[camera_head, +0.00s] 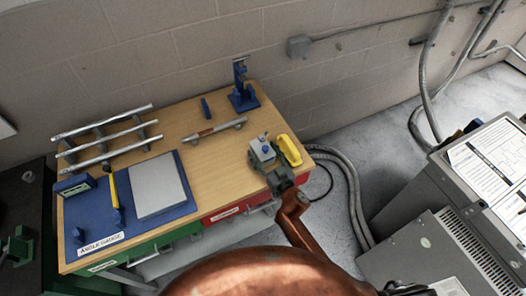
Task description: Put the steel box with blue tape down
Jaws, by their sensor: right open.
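The steel box with blue tape (262,149) appears as a small light grey box with a blue patch on top, near the right front corner of the wooden workbench (205,160). My right gripper (271,170) is open at the near side of the box. The picture is too small to tell whether its fingers touch the box or whether the box rests fully on the bench. My right arm comes up from the bottom of the view. My left gripper is not in view.
A yellow object (289,150) lies close right of the box. A blue mat (80,215) with a grey plate (158,186) covers the left front. A metal bar (215,130) and a blue stand (243,95) are behind. Grey cabinets (415,255) stand right.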

